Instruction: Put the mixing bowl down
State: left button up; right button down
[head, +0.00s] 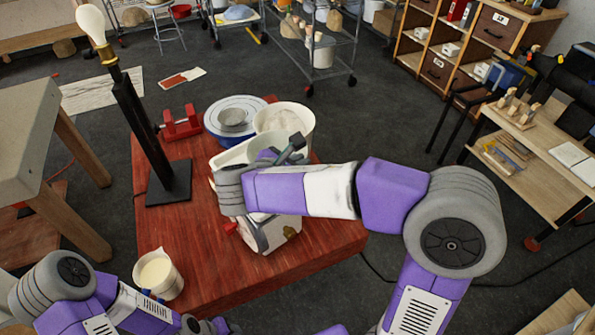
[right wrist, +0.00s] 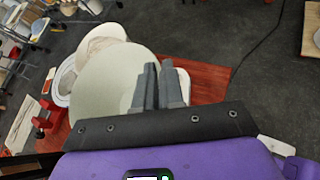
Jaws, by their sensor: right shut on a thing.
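The mixing bowl (head: 234,153) is a wide pale bowl over the red table, partly hidden by my right arm in the head view. In the right wrist view the bowl (right wrist: 108,88) shows as a large pale round, with my right gripper (right wrist: 151,80) at its right side. My right gripper (head: 291,150) is shut on the bowl's rim. A white scale-like device (head: 268,236) stands below the arm, close to the bowl. I cannot tell whether the bowl touches anything beneath. My left arm shows at the lower left; its jaws do not show.
On the red table (head: 205,248) stand a white tub (head: 297,115) of pale material, a turntable (head: 217,106) with a grey dish, a red clamp (head: 181,123) and a lamp (head: 148,140). A jug (head: 157,272) stands at the front left corner. The table's front middle is bare.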

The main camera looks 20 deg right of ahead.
notch_tip(320, 180, down, 2)
jog(key=shift+f, duration=0.25)
jog(key=c, duration=1.2)
grip_release()
jog(key=shift+b, duration=0.3)
jog(key=shift+c, duration=0.2)
jog(key=shift+r, duration=0.15)
jog(key=p+v, duration=0.2)
jog(key=v, duration=1)
